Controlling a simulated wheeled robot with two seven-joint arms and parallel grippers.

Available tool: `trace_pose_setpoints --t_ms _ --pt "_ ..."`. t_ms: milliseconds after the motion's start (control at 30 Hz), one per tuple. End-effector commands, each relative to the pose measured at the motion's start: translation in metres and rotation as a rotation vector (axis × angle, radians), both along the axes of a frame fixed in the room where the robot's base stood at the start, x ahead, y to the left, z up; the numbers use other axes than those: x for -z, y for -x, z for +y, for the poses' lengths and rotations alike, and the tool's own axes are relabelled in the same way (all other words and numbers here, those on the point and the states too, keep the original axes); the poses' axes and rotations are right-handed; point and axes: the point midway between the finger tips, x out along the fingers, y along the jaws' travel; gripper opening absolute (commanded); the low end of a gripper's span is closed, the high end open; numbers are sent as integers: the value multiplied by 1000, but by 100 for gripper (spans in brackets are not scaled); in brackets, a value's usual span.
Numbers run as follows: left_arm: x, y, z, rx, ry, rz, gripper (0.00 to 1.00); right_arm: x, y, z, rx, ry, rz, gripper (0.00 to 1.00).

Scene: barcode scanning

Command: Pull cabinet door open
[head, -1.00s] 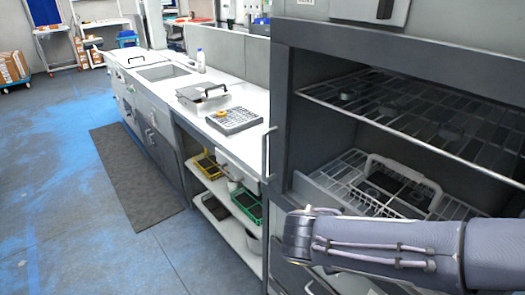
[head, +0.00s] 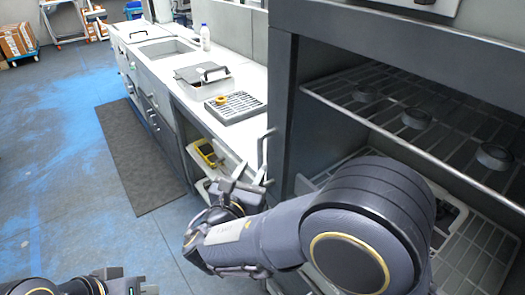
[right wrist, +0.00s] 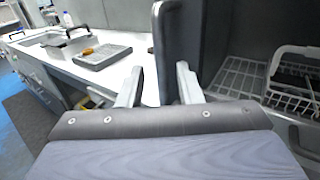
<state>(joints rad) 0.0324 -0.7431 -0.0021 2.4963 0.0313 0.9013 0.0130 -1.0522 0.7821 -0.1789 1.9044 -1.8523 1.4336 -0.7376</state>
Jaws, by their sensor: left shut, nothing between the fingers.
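The grey cabinet (head: 400,45) fills the right of the head view, and its inside with wire racks (head: 400,115) shows. A vertical bar handle (head: 263,150) stands out at its left edge. My right gripper (head: 240,187) is at the handle's lower end. In the right wrist view, the right gripper's two fingers (right wrist: 160,75) are apart, with the dark handle (right wrist: 158,50) between them; contact is not clear. My left gripper (head: 125,283) is shut and empty at the bottom left, partly cut off. My right forearm hides the lower cabinet.
The white counter (head: 185,75) to the left holds a sink (head: 165,47), a lidded tray (head: 203,80), a grey rack (head: 235,107) and a bottle (head: 205,37). A yellow item (head: 207,152) sits on the shelf below.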

Motion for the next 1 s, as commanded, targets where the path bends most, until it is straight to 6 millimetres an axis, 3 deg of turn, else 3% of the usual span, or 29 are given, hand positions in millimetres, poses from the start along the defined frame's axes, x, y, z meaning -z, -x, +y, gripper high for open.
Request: trace_pose_setpoints --t_ms 300,667,933,1000 --pt "-9 0 0 0 0 0 0 -1 -44 -17 4 -2 0 32" --pt "-10 0 0 0 0 0 0 0 -52 -20 2 -4 1 32" --pt "-10 0 0 0 0 0 0 0 -52 -20 2 -4 1 1" --pt "-10 0 0 0 0 0 0 0 -52 -20 2 -4 1 0"
